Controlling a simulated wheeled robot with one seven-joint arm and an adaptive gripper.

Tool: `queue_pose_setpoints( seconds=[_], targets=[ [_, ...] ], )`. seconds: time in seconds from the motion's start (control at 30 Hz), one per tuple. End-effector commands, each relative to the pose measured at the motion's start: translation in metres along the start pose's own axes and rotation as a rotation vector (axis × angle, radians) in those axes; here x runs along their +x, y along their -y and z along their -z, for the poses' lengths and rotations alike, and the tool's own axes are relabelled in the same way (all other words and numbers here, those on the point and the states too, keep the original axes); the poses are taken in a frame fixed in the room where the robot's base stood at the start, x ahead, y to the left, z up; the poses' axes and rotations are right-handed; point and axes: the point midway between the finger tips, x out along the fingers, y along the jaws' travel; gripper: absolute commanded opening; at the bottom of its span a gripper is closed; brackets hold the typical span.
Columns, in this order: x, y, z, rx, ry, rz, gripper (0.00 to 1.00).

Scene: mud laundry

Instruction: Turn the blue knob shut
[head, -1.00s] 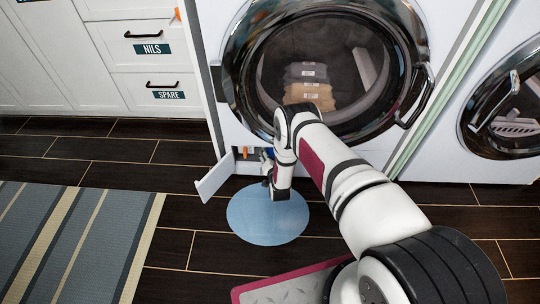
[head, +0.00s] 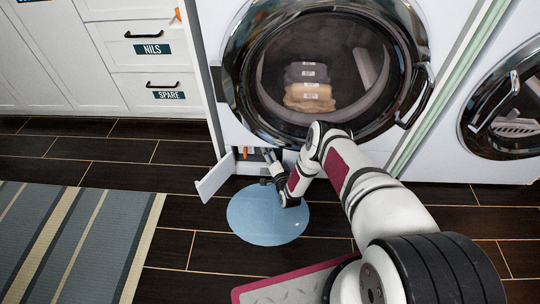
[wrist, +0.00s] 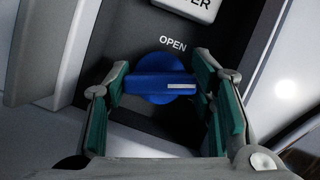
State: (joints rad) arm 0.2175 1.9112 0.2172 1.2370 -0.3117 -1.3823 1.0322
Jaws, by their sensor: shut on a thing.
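The blue knob (wrist: 160,86) sits on a dark panel in the wrist view, under a label reading OPEN (wrist: 173,44). Its grip bar lies nearly level in the picture, with a white mark at the right end. My gripper (wrist: 165,92) has one green-padded finger at each end of the bar and is shut on it. In the head view my gripper (head: 268,156) reaches into the low opening at the washer's bottom left corner. The knob is largely hidden there.
The small white flap (head: 215,177) hangs open left of the gripper. An orange piece (head: 245,153) shows beside it. A round light-blue patch (head: 262,216) lies on the floor below. The washer door (head: 325,70) is shut, with folded items behind its glass.

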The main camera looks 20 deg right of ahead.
Motion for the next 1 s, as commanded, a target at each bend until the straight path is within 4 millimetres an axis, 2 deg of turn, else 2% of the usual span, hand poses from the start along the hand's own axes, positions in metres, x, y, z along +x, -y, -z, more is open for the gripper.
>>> queue_pose_setpoints(
  seconds=[0.2,0.5,1.0],
  targets=[
    [-0.0014,-0.0021,-0.0004,0.159,0.0,0.062,0.22],
    [-0.0014,-0.0015,-0.0013,0.301,0.001,0.121,0.22],
    [-0.0013,-0.0009,-0.002,0.353,0.003,0.142,0.22]
  ],
)
